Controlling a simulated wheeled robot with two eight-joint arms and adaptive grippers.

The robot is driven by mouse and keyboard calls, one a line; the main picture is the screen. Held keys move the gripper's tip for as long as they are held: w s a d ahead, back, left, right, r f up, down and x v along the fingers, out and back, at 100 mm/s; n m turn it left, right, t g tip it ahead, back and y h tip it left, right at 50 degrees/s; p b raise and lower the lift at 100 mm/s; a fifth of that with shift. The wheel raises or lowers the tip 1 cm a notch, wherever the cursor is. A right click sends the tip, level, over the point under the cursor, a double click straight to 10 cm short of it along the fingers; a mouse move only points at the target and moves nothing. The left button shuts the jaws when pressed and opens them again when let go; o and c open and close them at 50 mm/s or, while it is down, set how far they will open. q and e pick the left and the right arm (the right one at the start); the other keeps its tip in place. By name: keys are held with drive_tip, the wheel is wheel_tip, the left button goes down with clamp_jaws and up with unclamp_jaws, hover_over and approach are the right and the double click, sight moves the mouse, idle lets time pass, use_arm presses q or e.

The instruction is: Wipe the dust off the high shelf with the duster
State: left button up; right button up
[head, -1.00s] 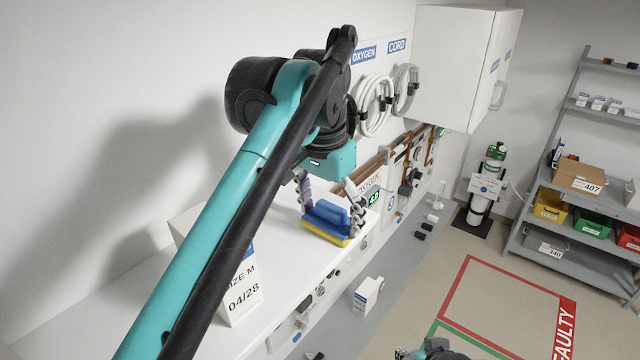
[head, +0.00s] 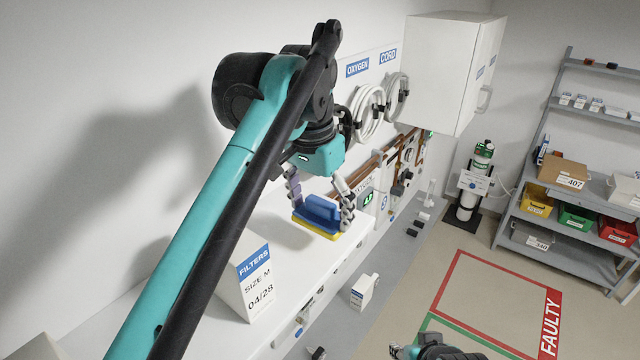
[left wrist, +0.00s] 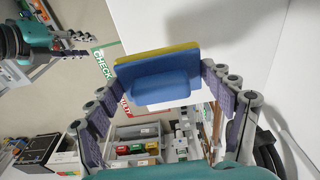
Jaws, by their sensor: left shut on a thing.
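The duster (head: 319,211) has a blue back and grip block with a yellow pad under it. My left gripper (head: 320,200) is shut on its grip block, one finger on each side. The duster is low over the top of the white high shelf (head: 215,338), towards its far end; I cannot tell if the pad touches. In the left wrist view the duster (left wrist: 158,75) sits between the fingers, with the white shelf top behind it. A grey patch on the shelf may be shadow or dust. My right gripper (head: 430,350) shows only partly at the bottom edge.
A white filters box (head: 250,283) stands on the shelf, nearer me than the duster. A white wall cabinet (head: 450,70) and coiled hoses (head: 368,112) hang beyond. A gas cylinder (head: 474,180) and a grey rack (head: 570,245) stand at the right.

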sight(320, 201)
use_arm(q)
wheel_tip(320, 201, up, 2)
drive_tip(key=shift+s+a+r+p, duration=0.1)
drive_tip(key=shift+s+a+p, duration=0.05)
drive_tip(key=shift+p, duration=0.55)
drive_tip(key=shift+r+p, duration=0.25)
drive_tip(key=shift+p, duration=0.05)
drive_tip(key=shift+r, duration=0.15)
